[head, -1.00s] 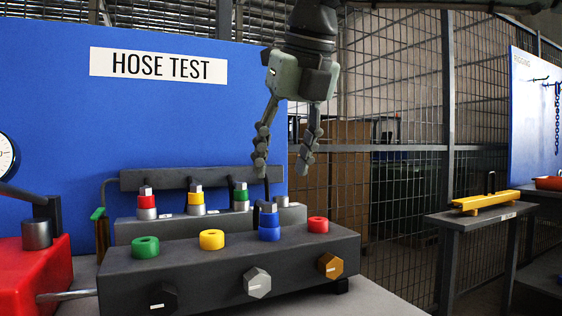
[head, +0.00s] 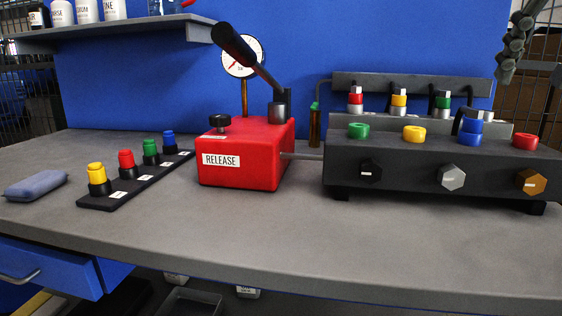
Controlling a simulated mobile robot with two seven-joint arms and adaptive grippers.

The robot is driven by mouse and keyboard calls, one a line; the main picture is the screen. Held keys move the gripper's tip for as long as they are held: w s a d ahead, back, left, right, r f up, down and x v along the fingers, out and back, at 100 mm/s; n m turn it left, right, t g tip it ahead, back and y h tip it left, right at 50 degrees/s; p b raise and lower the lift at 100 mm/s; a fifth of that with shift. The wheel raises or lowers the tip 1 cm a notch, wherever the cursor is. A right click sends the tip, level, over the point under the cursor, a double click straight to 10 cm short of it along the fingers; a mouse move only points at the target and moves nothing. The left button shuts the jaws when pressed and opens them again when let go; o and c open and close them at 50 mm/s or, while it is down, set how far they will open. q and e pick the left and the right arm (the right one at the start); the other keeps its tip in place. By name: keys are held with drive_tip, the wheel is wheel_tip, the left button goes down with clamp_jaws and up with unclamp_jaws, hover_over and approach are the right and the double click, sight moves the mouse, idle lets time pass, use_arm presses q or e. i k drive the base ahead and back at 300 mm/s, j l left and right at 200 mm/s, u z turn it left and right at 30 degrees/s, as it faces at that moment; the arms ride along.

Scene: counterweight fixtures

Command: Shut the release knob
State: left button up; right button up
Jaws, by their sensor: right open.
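The release knob (head: 220,122) is a small black knob on a short stem. It stands on top of the red pump box (head: 250,150), above the white RELEASE label (head: 221,160). Its turn position cannot be read from this view. My right gripper (head: 508,55) shows only in part at the top right corner, with its jaws open and empty. It hangs above the right end of the dark valve block, far to the right of the knob. My left gripper is not in view.
A long black lever (head: 250,55) rises from the red box beside a dial gauge (head: 243,57). The dark manifold (head: 400,172) with coloured rings stands at right. A black strip (head: 140,178) with coloured caps and a blue-grey pad (head: 36,185) lie left. The front bench (head: 260,225) is clear.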

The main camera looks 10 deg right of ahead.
sight(219, 121)
drive_tip(key=k+j, duration=0.2)
drive_tip(key=k, duration=0.2)
drive_tip(key=k+j, duration=0.2)
drive_tip(key=k, duration=0.15)
drive_tip(key=k+j, duration=0.15)
drive_tip(key=k, duration=0.25)
